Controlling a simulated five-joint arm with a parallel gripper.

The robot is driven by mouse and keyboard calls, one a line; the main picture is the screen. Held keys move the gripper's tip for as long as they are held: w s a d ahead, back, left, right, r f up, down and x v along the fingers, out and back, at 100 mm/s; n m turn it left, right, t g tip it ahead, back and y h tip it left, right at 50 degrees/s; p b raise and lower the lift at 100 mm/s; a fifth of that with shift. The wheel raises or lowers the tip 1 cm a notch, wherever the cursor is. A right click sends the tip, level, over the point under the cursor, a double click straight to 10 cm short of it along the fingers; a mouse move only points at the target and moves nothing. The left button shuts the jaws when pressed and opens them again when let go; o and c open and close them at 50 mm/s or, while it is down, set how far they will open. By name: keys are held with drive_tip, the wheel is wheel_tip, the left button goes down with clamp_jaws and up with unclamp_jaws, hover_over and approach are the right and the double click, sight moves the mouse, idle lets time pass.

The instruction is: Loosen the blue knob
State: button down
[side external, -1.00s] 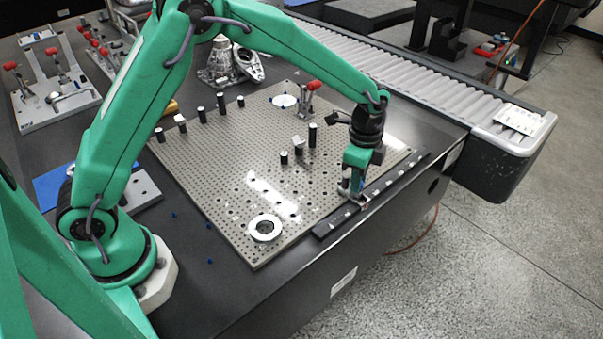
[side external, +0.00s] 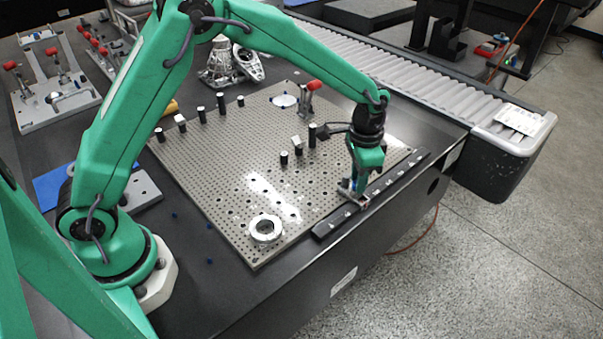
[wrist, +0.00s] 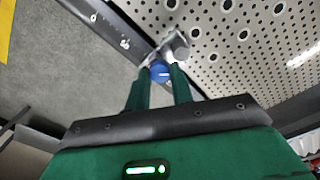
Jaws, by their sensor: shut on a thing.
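The blue knob (wrist: 160,72) shows in the wrist view between the tips of my two green fingers. My gripper (wrist: 159,80) is shut on it. A grey metal part (wrist: 178,46) lies just beyond the knob, close to the fingertips. In the side view my gripper (side external: 355,188) points down at the front right edge of the perforated plate (side external: 215,170), beside the black rail. The knob itself is mostly hidden there by the fingers.
A black rail with white marks (side external: 335,222) runs along the plate's right edge. A metal ring (side external: 265,228) lies near the front corner. Several black posts and a red-handled clamp (side external: 312,88) stand farther back. A roller conveyor (side external: 430,75) is behind.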

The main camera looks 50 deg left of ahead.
idle(0.3)
drive_tip(key=c, duration=1.2)
unclamp_jaws()
drive_tip(key=shift+m, duration=0.4)
